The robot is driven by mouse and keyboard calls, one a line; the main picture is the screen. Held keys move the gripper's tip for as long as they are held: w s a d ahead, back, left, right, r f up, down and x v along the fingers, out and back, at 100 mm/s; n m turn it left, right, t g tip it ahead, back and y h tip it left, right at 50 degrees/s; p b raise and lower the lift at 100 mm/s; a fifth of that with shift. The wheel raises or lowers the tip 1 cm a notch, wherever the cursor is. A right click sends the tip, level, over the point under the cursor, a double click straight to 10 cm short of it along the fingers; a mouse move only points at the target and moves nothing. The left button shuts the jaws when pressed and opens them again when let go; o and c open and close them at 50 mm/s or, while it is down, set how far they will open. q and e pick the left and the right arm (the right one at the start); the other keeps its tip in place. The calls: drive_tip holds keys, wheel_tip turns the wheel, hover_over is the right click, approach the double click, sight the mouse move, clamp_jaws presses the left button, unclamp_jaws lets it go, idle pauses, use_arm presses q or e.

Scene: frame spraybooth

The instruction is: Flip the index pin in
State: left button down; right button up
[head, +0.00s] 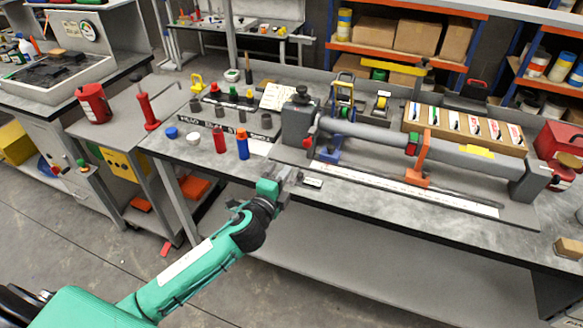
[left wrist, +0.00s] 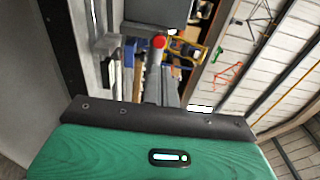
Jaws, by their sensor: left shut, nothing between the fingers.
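The long bench fixture has a dark grey headstock block (head: 297,122) at its left end and a grey tube (head: 390,142) running right from it. A small red-tipped part (head: 307,143), which may be the index pin, sits low on the headstock. A red round tip (left wrist: 158,41) also shows in the left wrist view; I cannot tell its position, in or out. My left gripper (head: 290,176) is shut and empty at the bench's front edge, in front of the headstock and apart from the red tip. My right gripper is not in view.
A blue bottle (head: 242,145) and a red bottle (head: 219,139) stand left of the gripper. An orange clamp (head: 419,160) holds the tube. A white scale strip (head: 400,188) runs along the front. A box of cards (head: 466,125) stands behind the tube.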

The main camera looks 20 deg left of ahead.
use_arm(q)
drive_tip(key=s, duration=0.2)
drive_tip(key=shift+s+a, duration=0.1)
drive_tip(key=shift+s, duration=0.25)
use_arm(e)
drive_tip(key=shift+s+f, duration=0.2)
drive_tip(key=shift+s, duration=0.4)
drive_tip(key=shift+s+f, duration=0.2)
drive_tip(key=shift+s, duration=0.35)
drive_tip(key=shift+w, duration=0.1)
